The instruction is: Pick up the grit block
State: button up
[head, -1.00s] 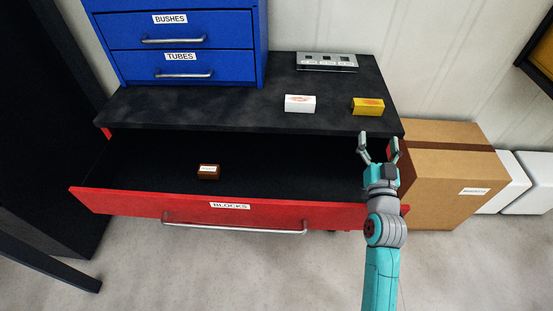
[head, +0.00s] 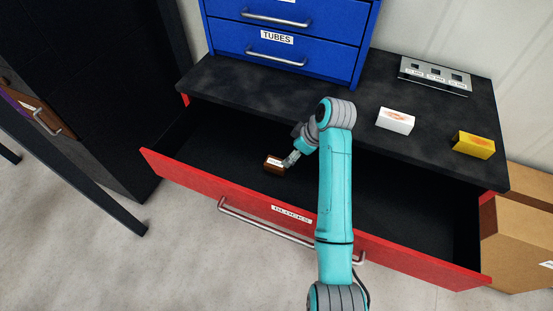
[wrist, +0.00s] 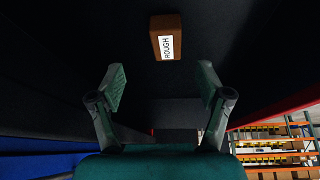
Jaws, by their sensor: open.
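The grit block is a small brown block (head: 273,164) with a white label, lying on the floor of the open red drawer (head: 190,180) marked BLOCKS. In the wrist view the block (wrist: 166,38) shows its label, which reads ROUGH. It lies ahead of my fingertips, roughly centred between them. My gripper (head: 291,159) is inside the drawer at the block's right side, and in the wrist view my gripper (wrist: 162,88) is open and empty with its fingers wide apart. In the head view the fingertips are small and partly hidden by my arm.
A black worktop (head: 300,100) overhangs the drawer's back. On it stand a blue cabinet (head: 285,40), a white box (head: 395,120), a yellow box (head: 473,145) and a grey plate with square holes (head: 433,76). Cardboard boxes (head: 520,230) stand at right. The drawer's right part is clear.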

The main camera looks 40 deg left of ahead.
aim_at(276, 162)
jog(key=shift+n+g+h, duration=0.3)
jog(key=shift+n+h, duration=0.1)
jog(key=a+f, duration=0.1)
jog(key=s+f, duration=0.1)
jog(key=a+f, duration=0.1)
jog(key=f, duration=0.1)
jog(key=shift+s+a, duration=0.15)
jog(key=shift+a, duration=0.15)
jog(key=shift+a+x, duration=0.15)
jog(key=shift+x, duration=1.3)
jog(key=shift+a+x, duration=0.15)
jog(key=shift+x, duration=1.25)
jog(key=shift+r, duration=0.1)
jog(key=c, duration=1.3)
jog(key=shift+a+r, duration=0.1)
jog(key=shift+r, duration=0.05)
notch_tip(276, 162, up, 10)
jog(key=shift+f, duration=0.1)
